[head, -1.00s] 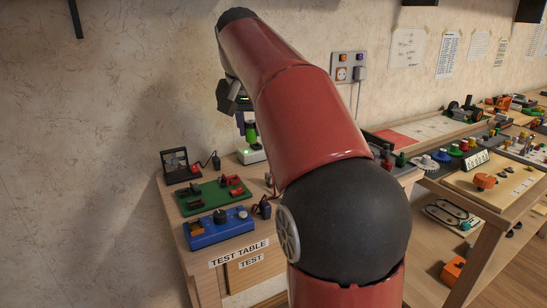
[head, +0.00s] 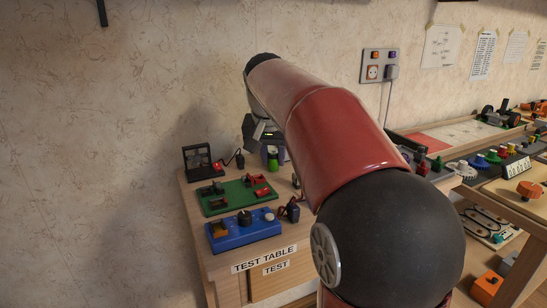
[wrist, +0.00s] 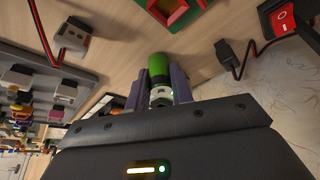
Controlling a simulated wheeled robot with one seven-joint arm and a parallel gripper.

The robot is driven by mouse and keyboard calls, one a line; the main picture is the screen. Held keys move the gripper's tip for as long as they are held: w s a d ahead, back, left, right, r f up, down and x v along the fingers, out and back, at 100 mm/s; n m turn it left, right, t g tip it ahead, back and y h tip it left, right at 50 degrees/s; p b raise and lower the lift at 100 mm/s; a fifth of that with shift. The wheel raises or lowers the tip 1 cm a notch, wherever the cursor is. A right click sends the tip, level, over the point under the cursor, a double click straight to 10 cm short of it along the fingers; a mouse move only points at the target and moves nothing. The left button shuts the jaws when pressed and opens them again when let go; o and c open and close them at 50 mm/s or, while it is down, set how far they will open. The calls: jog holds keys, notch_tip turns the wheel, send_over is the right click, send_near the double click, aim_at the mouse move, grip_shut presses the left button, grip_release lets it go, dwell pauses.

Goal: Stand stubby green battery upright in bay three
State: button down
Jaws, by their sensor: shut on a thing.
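The stubby green battery (head: 272,162) is at my gripper (head: 265,147) above the back of the test table in the head view. In the wrist view the green battery (wrist: 158,68) sits between the two purple-grey fingers of my gripper (wrist: 158,86), which are shut on it. Its green end points away from the palm, and a pale part with a small green light shows nearer the palm. Bay three cannot be made out in either view; my arm hides part of the table behind the gripper.
The test table (head: 205,262) bears a green board (head: 235,196) with red parts, a blue box (head: 243,230) and a black-framed device (head: 199,162). Cables lie near them. A wall socket panel (head: 378,66) is behind. Cluttered benches stand at right.

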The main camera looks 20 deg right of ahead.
jog(key=c, duration=1.2)
grip_release()
jog(key=shift+f, duration=0.1)
